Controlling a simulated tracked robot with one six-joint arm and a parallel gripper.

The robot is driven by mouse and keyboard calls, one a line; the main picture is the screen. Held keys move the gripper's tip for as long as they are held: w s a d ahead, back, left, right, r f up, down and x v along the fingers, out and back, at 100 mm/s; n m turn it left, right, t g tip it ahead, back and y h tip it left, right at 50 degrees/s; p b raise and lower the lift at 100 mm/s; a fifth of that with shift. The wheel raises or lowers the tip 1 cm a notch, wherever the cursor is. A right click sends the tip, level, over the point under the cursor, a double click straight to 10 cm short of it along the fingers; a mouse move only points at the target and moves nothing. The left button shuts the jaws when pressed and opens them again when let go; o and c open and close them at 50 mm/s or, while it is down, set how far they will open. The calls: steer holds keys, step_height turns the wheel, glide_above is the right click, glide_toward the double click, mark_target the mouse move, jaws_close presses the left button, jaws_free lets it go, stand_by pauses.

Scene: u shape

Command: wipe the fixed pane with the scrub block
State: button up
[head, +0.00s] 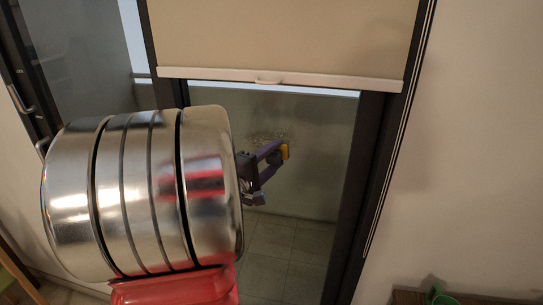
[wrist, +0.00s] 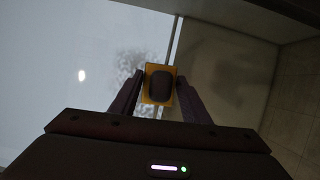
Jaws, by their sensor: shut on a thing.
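The fixed pane (head: 318,150) is the glass in the dark frame below a blind in the head view; it also fills much of the wrist view (wrist: 80,60). A speckled smudge (head: 262,136) marks the pane just above my gripper, and it shows behind the block in the wrist view (wrist: 128,62). My gripper (wrist: 158,88) is shut on the scrub block (wrist: 159,70), which is yellow with a dark grip. The block's yellow edge (head: 285,151) shows at the gripper's tip in the head view. I cannot tell whether the block touches the glass.
A beige blind (head: 285,35) with a white bottom bar (head: 280,79) hangs over the upper pane. A dark frame post (head: 375,170) stands to the right. A door handle (head: 20,102) is at far left. A wooden surface with something green (head: 436,293) is at bottom right.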

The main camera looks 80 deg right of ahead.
mark_target(287, 146)
steer(key=shift+s, duration=1.25)
steer(key=shift+s+a, duration=0.15)
steer(key=shift+s, duration=0.7)
steer(key=shift+s+a, duration=0.1)
steer(key=shift+s, duration=0.7)
steer(key=shift+d+r, duration=0.15)
steer(key=shift+r, duration=1.15)
steer(key=shift+w, duration=0.15)
steer(key=shift+w, duration=1.5)
